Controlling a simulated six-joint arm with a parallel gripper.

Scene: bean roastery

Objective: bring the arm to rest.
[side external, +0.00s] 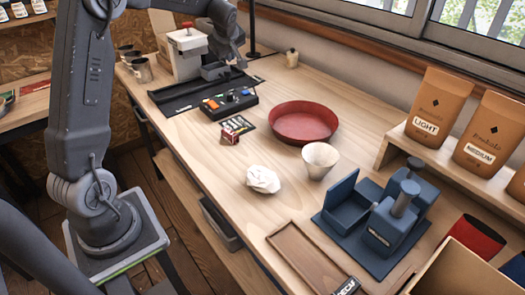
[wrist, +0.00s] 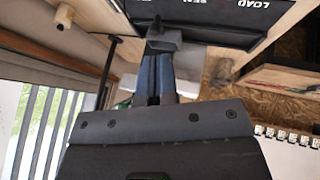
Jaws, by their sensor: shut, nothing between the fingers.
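My arm reaches across the top of the side view to the far end of the bench. My gripper (wrist: 158,58) shows in the wrist view with its two blue-grey fingers together and nothing between them. In the side view its end is small and dark near the white and grey machine (side external: 187,50), so its fingertips are hard to make out. Beyond the fingers in the wrist view is a black mat (wrist: 205,12) with white lettering, seen upside down. I cannot tell whether the fingers touch the grey block (wrist: 163,40) at their tips.
On the wooden bench are a red round tray (side external: 303,122), a pale cup (side external: 319,160), crumpled white paper (side external: 263,179), a small dark red box (side external: 231,137) and a blue press (side external: 395,215). Orange-brown bags (side external: 433,108) stand on a shelf at right.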

